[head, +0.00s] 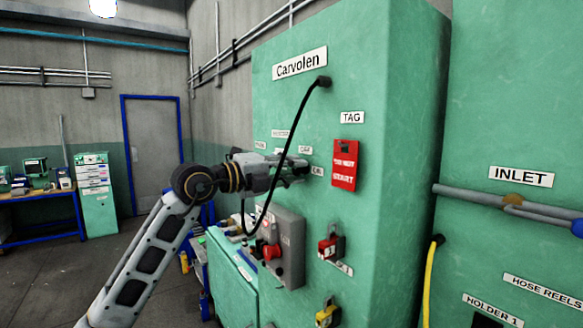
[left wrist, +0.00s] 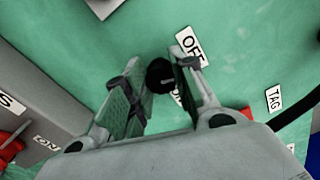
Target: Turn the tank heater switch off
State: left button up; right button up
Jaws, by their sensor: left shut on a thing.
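A round black switch knob (left wrist: 160,75) sits on the green panel (left wrist: 120,50) in the left wrist view. An OFF label (left wrist: 190,43) is beside it, and a second label is mostly hidden behind the right finger. My left gripper (head: 300,168) reaches the panel of the green Carvolen cabinet (head: 270,110). In the left wrist view the left gripper (left wrist: 164,88) has a finger on each side of the knob and is shut on it. In the head view the knob is hidden by the gripper. My right gripper is not in view.
A black cable (head: 291,145) loops down past my left gripper. A red tag (head: 345,168) hangs to the right.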

pick_arm(q)
jog(key=shift+n+p, duration=0.7)
jog(key=shift+n, duration=1.1)
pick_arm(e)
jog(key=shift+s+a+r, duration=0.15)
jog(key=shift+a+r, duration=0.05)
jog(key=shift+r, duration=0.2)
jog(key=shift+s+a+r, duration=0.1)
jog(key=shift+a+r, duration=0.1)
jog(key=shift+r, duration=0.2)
pick_arm(q)
jog(key=shift+f, duration=0.1)
jog(key=o, duration=1)
jog(key=shift+o, duration=0.2)
jog(key=v, duration=1.2)
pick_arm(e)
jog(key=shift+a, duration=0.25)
pick_arm(q)
jog(key=shift+m, duration=0.3)
